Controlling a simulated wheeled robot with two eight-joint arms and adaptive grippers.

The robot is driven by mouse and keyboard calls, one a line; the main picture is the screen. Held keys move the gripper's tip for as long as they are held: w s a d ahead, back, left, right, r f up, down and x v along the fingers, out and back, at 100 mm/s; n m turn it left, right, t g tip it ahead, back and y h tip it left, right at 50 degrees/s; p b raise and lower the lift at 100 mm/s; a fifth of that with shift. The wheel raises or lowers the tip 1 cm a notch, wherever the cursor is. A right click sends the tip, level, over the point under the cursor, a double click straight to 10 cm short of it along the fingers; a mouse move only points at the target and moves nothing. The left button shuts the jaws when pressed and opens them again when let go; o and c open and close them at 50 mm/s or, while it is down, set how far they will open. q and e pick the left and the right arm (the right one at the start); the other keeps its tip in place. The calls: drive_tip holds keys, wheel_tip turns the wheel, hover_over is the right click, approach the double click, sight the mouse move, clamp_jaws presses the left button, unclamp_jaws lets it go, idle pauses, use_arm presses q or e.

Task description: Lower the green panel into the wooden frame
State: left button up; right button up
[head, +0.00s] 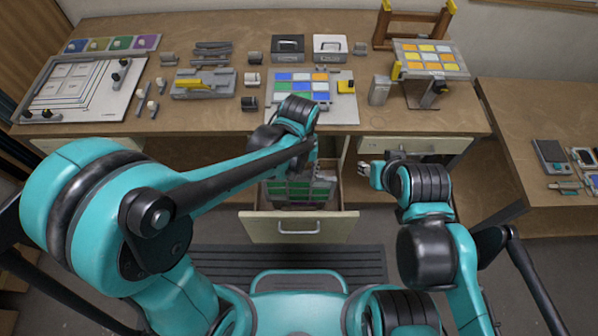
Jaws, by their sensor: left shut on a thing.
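The green panel (298,190), a grid of mostly green panes, shows within the outline of the open drawer (300,228). My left gripper (312,160) is shut on the panel near its upper right side; the arm hides part of the jaws and the panel's top. I cannot tell how far the panel is above the drawer floor. A brown wooden frame with yellow corners (410,17) stands upright at the back right of the table, well away from the panel. My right gripper (366,175) is right of the drawer; its finger opening is unclear.
Another paned panel (295,84) lies mid-table behind my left arm. Tools and small blocks crowd the table (215,120). A lower side table (540,110) is at right.

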use_arm(q)
drive_tip(key=shift+r+p, duration=1.9)
drive_tip(key=shift+r, duration=0.75)
